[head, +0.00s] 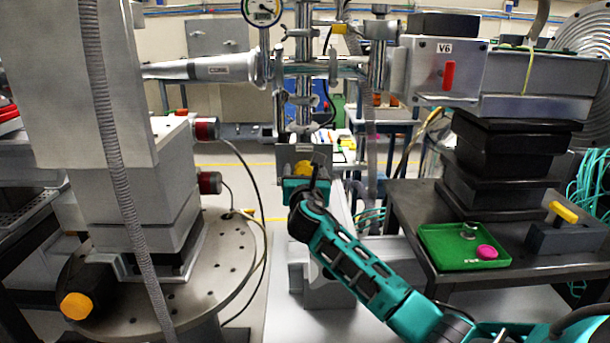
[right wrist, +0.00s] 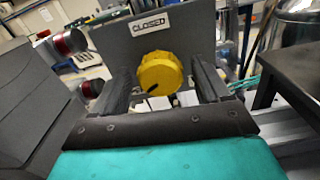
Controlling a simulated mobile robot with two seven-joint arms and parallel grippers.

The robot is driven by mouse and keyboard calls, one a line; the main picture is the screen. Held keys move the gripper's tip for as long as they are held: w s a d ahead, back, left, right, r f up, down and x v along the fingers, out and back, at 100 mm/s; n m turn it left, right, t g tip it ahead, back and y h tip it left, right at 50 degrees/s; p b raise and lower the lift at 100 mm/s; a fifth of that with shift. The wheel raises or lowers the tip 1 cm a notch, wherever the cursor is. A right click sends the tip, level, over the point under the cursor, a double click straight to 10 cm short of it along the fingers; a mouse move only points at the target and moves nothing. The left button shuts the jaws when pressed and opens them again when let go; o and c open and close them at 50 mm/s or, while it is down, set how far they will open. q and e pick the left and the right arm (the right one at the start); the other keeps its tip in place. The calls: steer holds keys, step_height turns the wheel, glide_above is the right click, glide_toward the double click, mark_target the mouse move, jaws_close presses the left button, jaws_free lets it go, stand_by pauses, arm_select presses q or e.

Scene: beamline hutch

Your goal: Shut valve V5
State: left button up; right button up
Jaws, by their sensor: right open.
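A yellow round knob (head: 302,168) sits on a grey upright plate (head: 288,153) below the metal pipework at the centre of the head view. The right wrist view shows the knob (right wrist: 158,74) close up, with a black mark at its lower left. A label reading CLOSED (right wrist: 153,25) is on the plate (right wrist: 196,36) above it. I cannot read a V5 label. My right gripper (right wrist: 163,82) is open, with one finger on each side of the knob; whether they touch it is unclear. My left gripper is out of view.
A box marked V6 (head: 443,62) with a red handle stands at the upper right. A green tray (head: 440,262) with a pink item is on the right table. A round perforated plate (head: 225,270) and a hanging grey hose (head: 112,150) are at left.

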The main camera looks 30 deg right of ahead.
steer(key=c, duration=1)
steer(key=shift+c, duration=0.2)
steer(key=shift+m, duration=0.9)
steer(key=shift+m+p, duration=0.4)
steer(key=shift+m, duration=0.4)
arm_select(q)
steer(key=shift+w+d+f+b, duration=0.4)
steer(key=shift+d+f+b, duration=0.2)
steer(key=shift+b, duration=1.4)
arm_select(e)
steer(key=shift+f+m, duration=0.15)
steer(key=shift+m, duration=5)
steer(key=shift+f+m, duration=0.1)
steer(key=shift+m, duration=5.05)
